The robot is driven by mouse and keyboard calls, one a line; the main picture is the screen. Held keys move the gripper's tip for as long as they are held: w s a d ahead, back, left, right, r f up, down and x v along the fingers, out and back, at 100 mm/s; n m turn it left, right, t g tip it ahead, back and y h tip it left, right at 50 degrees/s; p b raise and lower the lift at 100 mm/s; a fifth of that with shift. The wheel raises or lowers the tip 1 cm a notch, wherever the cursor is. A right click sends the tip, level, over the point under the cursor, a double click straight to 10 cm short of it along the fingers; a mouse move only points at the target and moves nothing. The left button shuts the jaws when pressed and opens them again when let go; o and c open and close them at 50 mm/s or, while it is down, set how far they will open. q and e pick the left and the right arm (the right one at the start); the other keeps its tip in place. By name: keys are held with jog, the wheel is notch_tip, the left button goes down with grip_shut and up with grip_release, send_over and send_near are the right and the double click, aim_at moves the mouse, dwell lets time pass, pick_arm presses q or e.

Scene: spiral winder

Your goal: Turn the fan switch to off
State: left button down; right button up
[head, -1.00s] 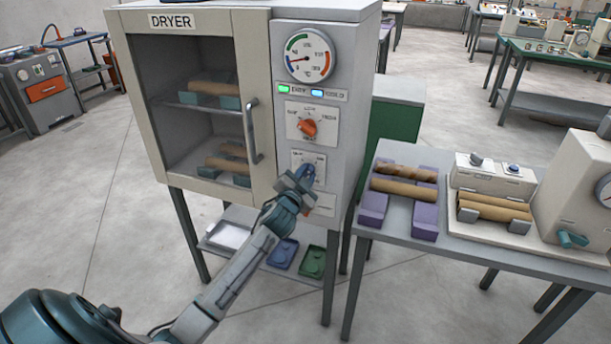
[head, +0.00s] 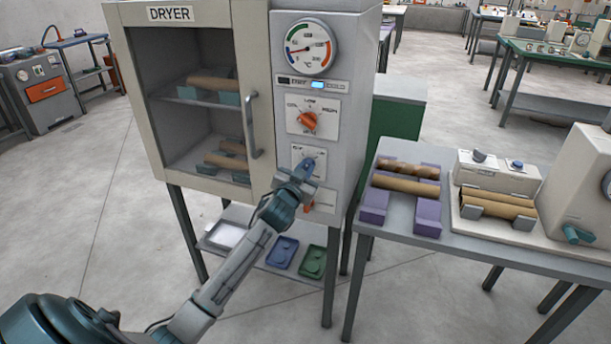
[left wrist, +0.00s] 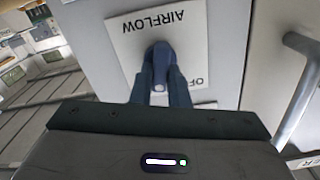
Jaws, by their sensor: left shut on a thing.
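The dryer (head: 352,110) stands in the middle of the head view. Its fan switch is a blue knob (head: 307,168) on a white plate, low on the control panel. In the left wrist view the knob (left wrist: 160,60) sits on a plate marked AIRFLOW, seen upside down. The letters OF show at the plate's lower right; the rest of that word is hidden. My left gripper (head: 299,180) is shut on the knob, its two fingers (left wrist: 161,88) on either side of it. The fingers hide part of the knob. My right gripper is not in view.
Above the knob are an orange dial (head: 308,119), an indicator strip with its blue light (head: 317,85) lit, and a round gauge (head: 310,50). The door handle (head: 251,125) stands out left of the panel. A side table (head: 400,240) is at the right.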

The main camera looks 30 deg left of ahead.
pick_arm(q)
jog(key=n+b, duration=0.2)
jog(key=n, duration=0.1)
jog(key=shift+a+f+n, duration=0.1)
jog(key=shift+f+n, duration=0.05)
jog(key=shift+n, duration=0.25)
jog(key=n+b, duration=0.3)
jog(key=n, duration=0.3)
jog(key=shift+a, duration=0.15)
jog(key=shift+s+n+b, duration=0.1)
jog(key=shift+n+b, duration=0.3)
jog(key=shift+n, duration=0.4)
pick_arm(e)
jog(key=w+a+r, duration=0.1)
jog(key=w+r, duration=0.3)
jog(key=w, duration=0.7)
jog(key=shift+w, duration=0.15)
pick_arm(q)
jog(key=c, duration=1.4)
grip_release()
